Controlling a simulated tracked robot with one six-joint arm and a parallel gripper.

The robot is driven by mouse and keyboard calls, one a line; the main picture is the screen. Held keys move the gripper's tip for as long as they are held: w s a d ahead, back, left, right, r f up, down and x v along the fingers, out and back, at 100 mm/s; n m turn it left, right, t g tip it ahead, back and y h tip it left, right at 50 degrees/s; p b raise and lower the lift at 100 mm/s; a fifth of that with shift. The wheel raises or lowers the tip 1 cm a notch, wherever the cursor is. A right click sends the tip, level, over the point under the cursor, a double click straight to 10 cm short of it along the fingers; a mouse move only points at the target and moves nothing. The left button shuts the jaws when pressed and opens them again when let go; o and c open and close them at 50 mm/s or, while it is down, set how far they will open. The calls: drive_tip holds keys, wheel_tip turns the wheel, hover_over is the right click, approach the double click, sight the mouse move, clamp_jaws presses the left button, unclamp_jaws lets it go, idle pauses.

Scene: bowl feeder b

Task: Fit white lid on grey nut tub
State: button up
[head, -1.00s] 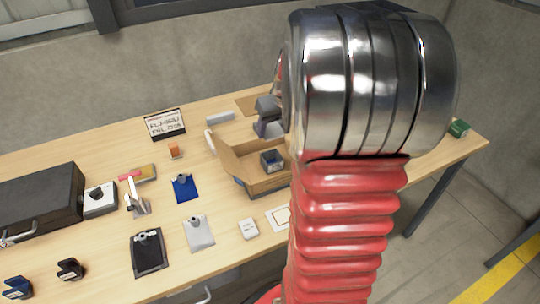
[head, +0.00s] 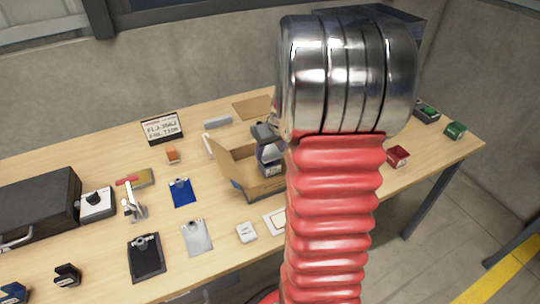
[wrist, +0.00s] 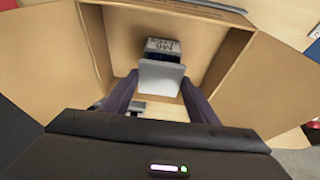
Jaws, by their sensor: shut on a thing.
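The grey nut tub (wrist: 163,47) stands inside an open cardboard box, with a printed label on its side in the wrist view. It also shows, partly hidden, in the head view (head: 272,168). My gripper (wrist: 160,86) reaches down into the box, its two dark fingers either side of a pale flat square piece, the white lid (wrist: 160,76). The gripper is shut on the lid. The lid lies right at the tub's top, overlapping it in the wrist view; I cannot tell whether it touches or is seated.
The cardboard box (head: 232,163) has raised flaps around the gripper. A red bin (head: 398,156) and a green one (head: 456,130) stand to the right. Blue (head: 182,192), white (head: 196,238) and black (head: 146,258) pads lie at the left, beside a black case (head: 38,205).

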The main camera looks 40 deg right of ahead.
drive_tip(key=shift+f, duration=1.15)
drive_tip(key=o, duration=1)
drive_tip(key=shift+r, duration=0.15)
drive_tip(key=v, duration=1.1)
drive_tip(key=shift+s+a+r, duration=0.1)
drive_tip(key=shift+s+r, duration=0.1)
drive_tip(key=shift+r, duration=0.15)
